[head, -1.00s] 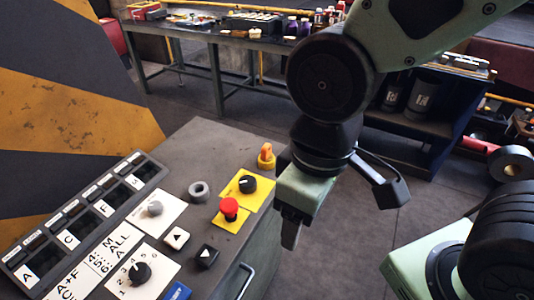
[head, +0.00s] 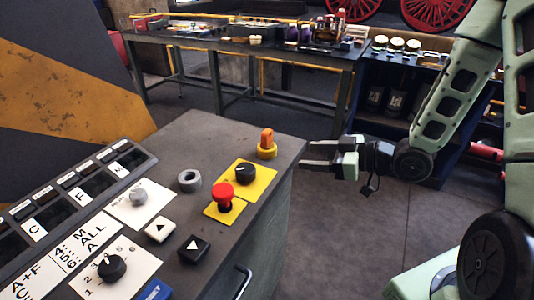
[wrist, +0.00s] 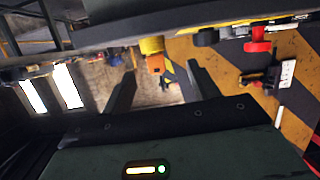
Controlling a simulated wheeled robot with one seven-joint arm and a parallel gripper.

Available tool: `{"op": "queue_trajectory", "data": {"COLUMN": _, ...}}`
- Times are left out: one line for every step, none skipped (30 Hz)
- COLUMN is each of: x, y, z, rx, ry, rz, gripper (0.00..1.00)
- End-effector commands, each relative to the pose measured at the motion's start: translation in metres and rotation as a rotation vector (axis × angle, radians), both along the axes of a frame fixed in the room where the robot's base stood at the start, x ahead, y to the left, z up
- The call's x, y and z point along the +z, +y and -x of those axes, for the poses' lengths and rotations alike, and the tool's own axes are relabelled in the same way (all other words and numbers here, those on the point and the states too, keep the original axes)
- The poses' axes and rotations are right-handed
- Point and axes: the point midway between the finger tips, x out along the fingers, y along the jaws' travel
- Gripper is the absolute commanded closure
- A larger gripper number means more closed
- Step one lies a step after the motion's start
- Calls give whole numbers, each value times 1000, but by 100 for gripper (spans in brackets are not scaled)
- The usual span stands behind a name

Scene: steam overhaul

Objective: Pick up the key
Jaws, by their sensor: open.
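The orange key (head: 267,137) stands upright in a round yellow collar (head: 267,151) near the far right corner of the console top. In the wrist view the key (wrist: 156,63) shows between the two fingers, beyond their tips, with the picture turned over. My gripper (head: 304,153) is open and empty, level and pointing left at the console's right edge. Its fingertips are to the right of the key and apart from it. In the wrist view my gripper (wrist: 160,70) has both dark fingers spread wide.
The grey console (head: 205,137) carries a red button (head: 222,193), a black knob (head: 246,173), a grey ring (head: 189,181) and several other controls left of the key. A workbench (head: 230,45) with tools stands behind. The floor right of the console is clear.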

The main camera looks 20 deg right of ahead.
Motion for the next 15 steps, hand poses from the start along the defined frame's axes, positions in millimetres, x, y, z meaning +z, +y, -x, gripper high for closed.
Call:
{"op": "queue_trajectory", "data": {"x": -6, "y": -11, "z": 4, "rx": -14, "ry": -40, "rz": -66, "gripper": 40}}
{"op": "queue_trajectory", "data": {"x": -4, "y": -15, "z": 6, "rx": -17, "ry": -67, "rz": -100, "gripper": 40}}
{"op": "queue_trajectory", "data": {"x": -1, "y": -20, "z": 9, "rx": -22, "ry": -98, "rz": -139, "gripper": 40}}
{"op": "queue_trajectory", "data": {"x": 1, "y": -23, "z": 11, "rx": -25, "ry": -118, "rz": -165, "gripper": 40}}
{"op": "queue_trajectory", "data": {"x": 3, "y": -26, "z": 12, "rx": -26, "ry": -134, "rz": -186, "gripper": 40}}
{"op": "queue_trajectory", "data": {"x": 5, "y": -28, "z": 14, "rx": -29, "ry": -153, "rz": -207, "gripper": 40}}
{"op": "queue_trajectory", "data": {"x": 7, "y": -30, "z": 15, "rx": -31, "ry": -162, "rz": -219, "gripper": 40}}
{"op": "queue_trajectory", "data": {"x": 8, "y": -30, "z": 15, "rx": -31, "ry": -169, "rz": -227, "gripper": 40}}
{"op": "queue_trajectory", "data": {"x": 8, "y": -30, "z": 15, "rx": -30, "ry": -177, "rz": -234, "gripper": 40}}
{"op": "queue_trajectory", "data": {"x": 8, "y": -29, "z": 14, "rx": -28, "ry": -180, "rz": -235, "gripper": 40}}
{"op": "queue_trajectory", "data": {"x": 8, "y": -28, "z": 13, "rx": -28, "ry": -182, "rz": -236, "gripper": 40}}
{"op": "queue_trajectory", "data": {"x": 7, "y": -26, "z": 10, "rx": -27, "ry": -181, "rz": -235, "gripper": 40}}
{"op": "queue_trajectory", "data": {"x": 6, "y": -24, "z": 8, "rx": -27, "ry": -181, "rz": -233, "gripper": 40}}
{"op": "queue_trajectory", "data": {"x": 5, "y": -22, "z": 6, "rx": -26, "ry": -181, "rz": -232, "gripper": 40}}
{"op": "queue_trajectory", "data": {"x": 4, "y": -18, "z": 3, "rx": -25, "ry": -182, "rz": -232, "gripper": 40}}
